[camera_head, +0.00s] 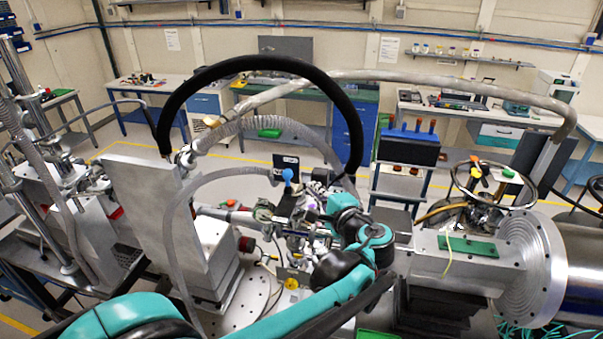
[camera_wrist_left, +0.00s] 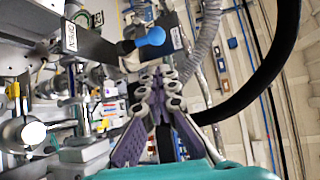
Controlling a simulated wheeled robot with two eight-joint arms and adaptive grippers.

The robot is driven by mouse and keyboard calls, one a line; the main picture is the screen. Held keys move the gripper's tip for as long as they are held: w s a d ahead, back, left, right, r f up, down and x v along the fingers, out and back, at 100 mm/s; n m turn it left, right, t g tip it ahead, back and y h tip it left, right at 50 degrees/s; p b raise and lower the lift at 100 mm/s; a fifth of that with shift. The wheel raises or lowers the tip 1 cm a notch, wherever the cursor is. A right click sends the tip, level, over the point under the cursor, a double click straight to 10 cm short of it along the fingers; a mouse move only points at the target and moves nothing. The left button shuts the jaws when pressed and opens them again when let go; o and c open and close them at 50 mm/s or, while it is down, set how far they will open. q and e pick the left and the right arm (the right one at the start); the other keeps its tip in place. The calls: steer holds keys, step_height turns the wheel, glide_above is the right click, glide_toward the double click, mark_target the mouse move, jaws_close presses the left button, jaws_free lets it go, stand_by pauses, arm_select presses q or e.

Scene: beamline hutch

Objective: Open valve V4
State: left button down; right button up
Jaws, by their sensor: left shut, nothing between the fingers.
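A blue ball-ended handle (camera_wrist_left: 152,37) stands out from dark bars in the left wrist view. It also shows near the middle of the head view (camera_head: 288,174). A white label reading OPEN (camera_wrist_left: 70,37) sits on the dark bar at its left. I cannot read a V4 mark, so I cannot tell for sure that this handle is V4. My left gripper (camera_wrist_left: 160,74) is shut and empty, its fingertips just below the blue handle in the wrist picture; contact is unclear. In the head view, the gripper (camera_head: 312,204) is partly hidden among fittings. My right gripper is out of view.
A thick black hose (camera_head: 262,62) arches over the work area, beside a grey corrugated hose (camera_head: 270,124). A tall metal plate (camera_head: 140,205) stands at left. A large flanged cylinder (camera_head: 535,265) stands at right. Metal fittings (camera_wrist_left: 30,130) crowd the gripper's left side in the wrist view.

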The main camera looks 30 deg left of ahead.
mark_target(288, 183)
arm_select(q)
steer(key=p+x, duration=0.1)
steer(key=x, duration=0.9)
steer(key=shift+p, duration=0.4)
steer(key=shift+f, duration=0.1)
steer(key=s+d+f+n+t+y+b, duration=0.1)
steer(key=s+n+y+b, duration=0.5)
steer(key=b, duration=1.2)
step_height(288, 183, down, 2)
steer(key=n+t+y, duration=0.1)
steer(key=n+y, duration=0.1)
steer(key=shift+s+d+f+n+t+b, duration=0.2)
steer(key=shift+d+n+t+b, duration=0.1)
steer(key=shift+n+b, duration=0.1)
steer(key=shift+f, duration=0.1)
